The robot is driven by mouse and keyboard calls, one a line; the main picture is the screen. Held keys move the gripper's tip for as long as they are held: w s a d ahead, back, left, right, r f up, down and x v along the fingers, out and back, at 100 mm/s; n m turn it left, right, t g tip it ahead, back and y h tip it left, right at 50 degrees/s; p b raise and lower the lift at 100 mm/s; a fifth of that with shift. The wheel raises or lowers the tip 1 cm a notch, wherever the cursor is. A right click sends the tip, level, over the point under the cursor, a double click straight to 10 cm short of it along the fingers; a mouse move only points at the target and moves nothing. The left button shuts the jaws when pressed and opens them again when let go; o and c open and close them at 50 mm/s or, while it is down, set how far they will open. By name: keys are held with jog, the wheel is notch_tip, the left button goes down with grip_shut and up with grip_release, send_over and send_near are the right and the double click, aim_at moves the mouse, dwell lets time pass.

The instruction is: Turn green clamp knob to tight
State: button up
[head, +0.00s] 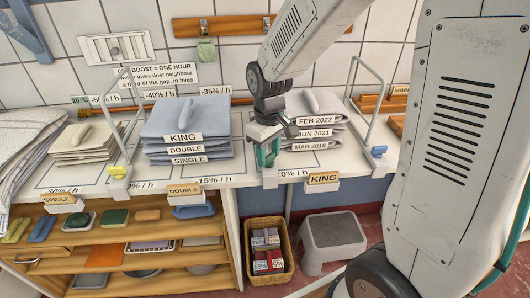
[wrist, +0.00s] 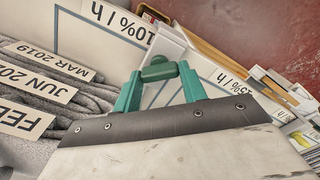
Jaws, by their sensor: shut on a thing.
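My gripper (head: 267,156) is at the front edge of the table, at the middle white clamp (head: 270,180). Its teal fingers show in the wrist view (wrist: 160,72), shut on a dark green knob (wrist: 158,60) held between their tips. In the head view the fingers cover the knob, so its turn angle cannot be told. No tight mark is readable.
Folded grey stacks (head: 188,135) with size labels lie left of my gripper, and a dated stack (head: 315,128) lies right. Other clamps have a yellow knob (head: 118,172) and a blue knob (head: 378,150). A basket (head: 268,278) and step stool (head: 333,238) stand below.

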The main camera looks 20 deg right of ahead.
jog(key=m, duration=0.4)
jog(key=shift+w+r+m, duration=0.15)
jog(key=shift+w+m, duration=0.1)
jog(key=shift+m, duration=1.85)
jog(key=o, duration=1)
jog(key=shift+s, duration=0.15)
notch_tip(320, 180, up, 8)
jog(key=shift+f, duration=0.2)
